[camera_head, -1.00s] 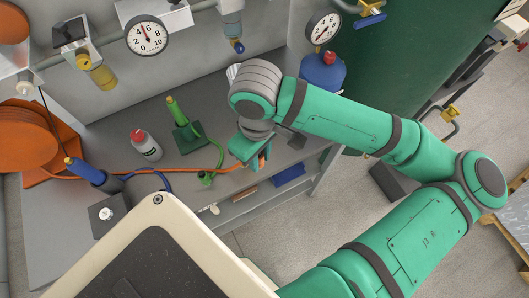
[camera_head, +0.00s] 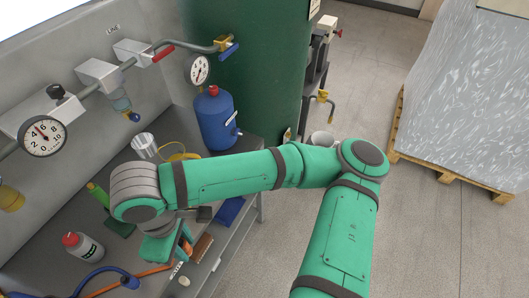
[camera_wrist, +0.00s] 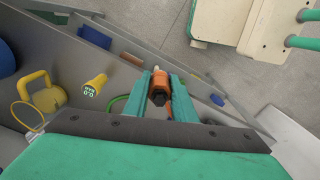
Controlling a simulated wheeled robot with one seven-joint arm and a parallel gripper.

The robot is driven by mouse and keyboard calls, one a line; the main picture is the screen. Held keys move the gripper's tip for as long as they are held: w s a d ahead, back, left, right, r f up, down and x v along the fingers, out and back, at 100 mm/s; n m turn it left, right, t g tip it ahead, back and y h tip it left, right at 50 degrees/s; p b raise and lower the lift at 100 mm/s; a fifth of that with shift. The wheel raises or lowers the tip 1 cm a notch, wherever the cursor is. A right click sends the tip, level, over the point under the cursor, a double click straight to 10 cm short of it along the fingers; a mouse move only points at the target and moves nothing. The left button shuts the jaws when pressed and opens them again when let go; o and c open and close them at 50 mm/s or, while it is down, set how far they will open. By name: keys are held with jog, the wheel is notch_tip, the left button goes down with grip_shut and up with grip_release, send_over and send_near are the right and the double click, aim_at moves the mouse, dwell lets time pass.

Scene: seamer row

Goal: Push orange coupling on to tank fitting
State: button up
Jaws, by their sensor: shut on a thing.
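My gripper (camera_wrist: 160,98) is shut on the orange coupling (camera_wrist: 159,82), whose dark end shows between the two teal fingers in the wrist view. In the head view my gripper (camera_head: 184,243) is at the bench's front edge, partly hidden by my wrist. The orange hose (camera_head: 147,273) runs from the lower left toward it. The large green tank (camera_head: 250,60) stands behind and right of the bench, well away from my gripper. A yellow-handled valve (camera_head: 322,97) shows at its right side. I cannot tell whether this is the tank fitting.
A blue bottle (camera_head: 215,120), metal cup (camera_head: 144,145) and red-capped bottle (camera_head: 82,246) stand on the bench. A yellow device (camera_wrist: 47,94) and yellow readout (camera_wrist: 95,88) show in the wrist view. A wrapped pallet load (camera_head: 465,90) stands right; the floor before it is clear.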

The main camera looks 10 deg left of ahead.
jog(key=shift+s, duration=0.2)
jog(key=w+d+f+m, duration=0.2)
jog(key=w+f+m, duration=0.35)
jog(key=w, duration=0.35)
jog(key=w+d+f+m, duration=0.2)
jog(key=w+f+m, duration=0.2)
jog(key=w+f, duration=0.4)
jog(key=w+d+f+m, duration=0.2)
jog(key=d+f+m, duration=0.2)
jog(key=d+f, duration=0.4)
jog(key=w+d+f+m, duration=0.3)
jog(key=d+f, duration=0.6)
jog(key=f, duration=0.5)
jog(key=shift+m, duration=0.75)
jog(key=shift+s+d+f, duration=0.1)
